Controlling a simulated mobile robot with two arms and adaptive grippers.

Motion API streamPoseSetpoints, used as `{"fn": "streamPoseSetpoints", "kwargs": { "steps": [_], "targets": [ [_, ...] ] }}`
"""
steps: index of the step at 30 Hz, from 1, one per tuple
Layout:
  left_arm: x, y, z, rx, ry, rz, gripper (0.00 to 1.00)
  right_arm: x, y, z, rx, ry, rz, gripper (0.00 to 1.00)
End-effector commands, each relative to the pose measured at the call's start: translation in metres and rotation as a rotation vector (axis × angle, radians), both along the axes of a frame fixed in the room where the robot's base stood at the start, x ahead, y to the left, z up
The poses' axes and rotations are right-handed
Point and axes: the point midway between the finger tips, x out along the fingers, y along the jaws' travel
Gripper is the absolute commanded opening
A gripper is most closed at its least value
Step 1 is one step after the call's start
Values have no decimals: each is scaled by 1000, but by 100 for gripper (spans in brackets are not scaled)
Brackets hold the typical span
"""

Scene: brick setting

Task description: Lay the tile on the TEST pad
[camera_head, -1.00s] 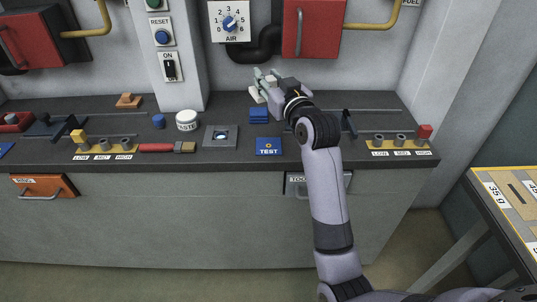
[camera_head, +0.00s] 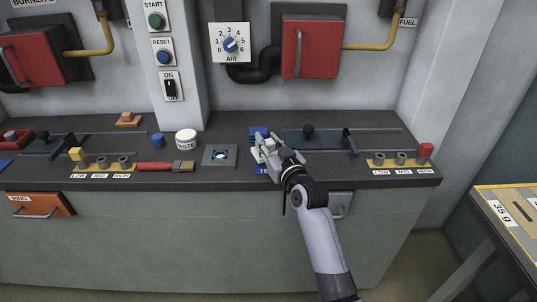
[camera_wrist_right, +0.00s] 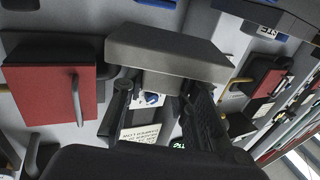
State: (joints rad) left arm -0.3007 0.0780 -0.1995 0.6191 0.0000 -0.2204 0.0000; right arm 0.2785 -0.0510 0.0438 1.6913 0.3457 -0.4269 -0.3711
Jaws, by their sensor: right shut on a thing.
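My right gripper (camera_head: 267,146) is shut on a pale tile (camera_head: 258,154) and holds it over the blue TEST pad (camera_head: 262,170). The gripper and tile hide most of the pad; a blue strip with part of its lettering shows at the front. I cannot tell whether the tile touches the pad. In the right wrist view the tile (camera_wrist_right: 165,52) is a thick grey slab across the tips of the dark fingers (camera_wrist_right: 155,98). My left gripper is not in view.
Blue blocks (camera_head: 259,132) stand just behind the gripper. A slider with a black knob (camera_head: 308,132) is to the right.

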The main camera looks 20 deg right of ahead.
Motion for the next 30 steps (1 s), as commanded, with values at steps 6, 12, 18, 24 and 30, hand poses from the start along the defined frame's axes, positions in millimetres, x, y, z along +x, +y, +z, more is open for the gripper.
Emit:
{"fn": "streamPoseSetpoints", "kwargs": {
  "steps": [6,12,18,24,30],
  "targets": [
    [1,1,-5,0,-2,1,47,0,-1,-35,0,4,0,0],
    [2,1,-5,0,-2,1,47,0,0,-40,-1,1,-1,0],
    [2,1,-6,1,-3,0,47,0,0,-42,-1,2,0,0],
    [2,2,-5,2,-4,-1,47,0,0,-41,0,3,0,40],
    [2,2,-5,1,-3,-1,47,0,0,-41,0,2,0,47]
  ]
}}
